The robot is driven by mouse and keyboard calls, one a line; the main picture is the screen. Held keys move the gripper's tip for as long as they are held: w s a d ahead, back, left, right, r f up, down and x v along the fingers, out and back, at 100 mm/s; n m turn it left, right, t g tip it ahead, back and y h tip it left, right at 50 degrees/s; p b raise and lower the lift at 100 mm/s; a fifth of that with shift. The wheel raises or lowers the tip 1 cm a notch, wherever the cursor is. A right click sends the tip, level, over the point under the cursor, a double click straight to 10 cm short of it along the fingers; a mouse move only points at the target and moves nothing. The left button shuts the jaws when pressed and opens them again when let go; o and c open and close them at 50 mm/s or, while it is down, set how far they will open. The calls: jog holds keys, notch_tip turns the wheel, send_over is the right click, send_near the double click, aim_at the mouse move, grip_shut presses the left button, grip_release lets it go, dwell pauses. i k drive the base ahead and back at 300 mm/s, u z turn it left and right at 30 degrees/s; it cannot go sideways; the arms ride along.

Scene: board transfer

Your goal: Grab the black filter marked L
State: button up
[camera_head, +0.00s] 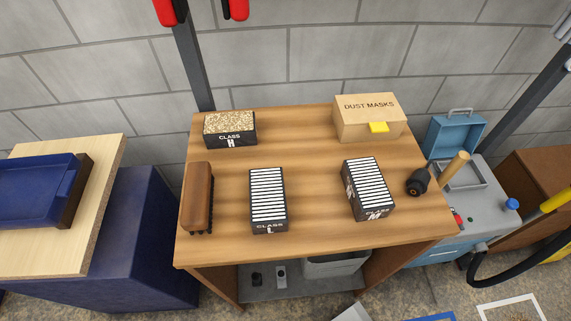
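The black filter marked L (268,201) lies on the wooden workbench (310,240), left of the middle and close to the front edge. It is a black-framed block with white pleats on top and "CLASS L" in white on its front face. A similar black filter marked M (368,188) lies to its right, slightly turned. A black filter marked H (230,128) with a speckled tan top sits at the back left. My gripper is not seen in this view, and nothing touches the L filter.
A brown brush (197,196) lies just left of the L filter. A "DUST MASKS" carton (366,118) stands at the back right. A black-headed mallet (419,182) lies at the right edge. A blue tray (35,190) is on the left table. Bare wood separates the filters.

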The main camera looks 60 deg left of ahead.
aim_at(269, 209)
jog(key=u, duration=0.1)
jog(key=k, duration=2.9)
jog(key=u, duration=0.95)
jog(key=i, duration=1.05)
jog(key=z, duration=0.05)
